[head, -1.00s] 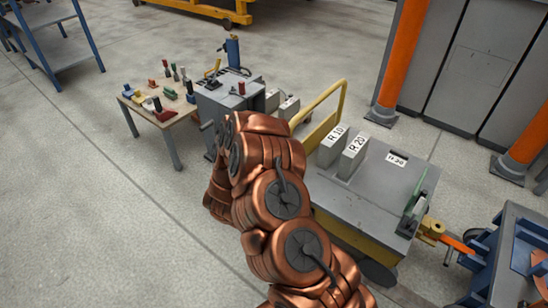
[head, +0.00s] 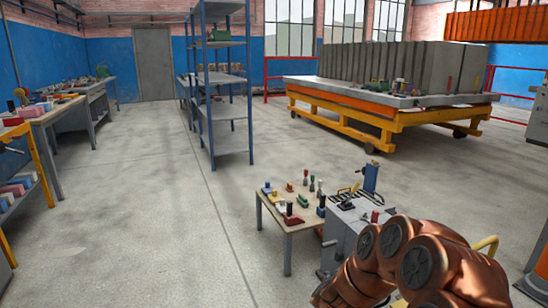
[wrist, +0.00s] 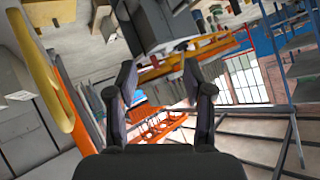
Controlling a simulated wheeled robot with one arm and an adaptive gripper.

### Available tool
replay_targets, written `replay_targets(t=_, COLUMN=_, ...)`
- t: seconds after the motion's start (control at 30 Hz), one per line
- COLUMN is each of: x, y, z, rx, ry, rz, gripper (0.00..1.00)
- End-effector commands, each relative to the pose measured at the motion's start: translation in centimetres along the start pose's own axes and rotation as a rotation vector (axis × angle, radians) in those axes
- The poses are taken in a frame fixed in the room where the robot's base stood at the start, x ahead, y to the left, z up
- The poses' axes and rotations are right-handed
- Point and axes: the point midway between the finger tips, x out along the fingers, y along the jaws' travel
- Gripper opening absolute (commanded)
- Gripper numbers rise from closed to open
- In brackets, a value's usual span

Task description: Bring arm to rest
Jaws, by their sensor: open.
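My copper-coloured arm (head: 415,265) shows at the lower right of the head view, folded in several rounded joints. In the head view my gripper is hidden behind the arm. In the wrist view my gripper (wrist: 165,92) shows two dark fingers standing well apart, with nothing between them. Beyond the fingers the wrist view shows an orange frame far off in the hall. A yellow rail (wrist: 45,70) runs close by at the left of the wrist view.
A small table (head: 287,222) with several coloured items stands beside a grey cabinet (head: 345,235) near my arm. A blue shelf rack (head: 219,110) and a yellow-orange trolley (head: 385,118) stand farther back. Workbenches line the left. The floor at centre left is clear.

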Motion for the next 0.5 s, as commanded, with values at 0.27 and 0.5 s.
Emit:
replay_targets(t=0.27, x=-7.1, y=-5.7, z=1.8, rx=-0.086, ry=-0.282, rz=-0.19, gripper=0.52)
replay_targets(t=0.5, x=-14.8, y=-6.2, z=3.8, rx=-0.228, ry=-0.513, rz=-0.273, gripper=0.52)
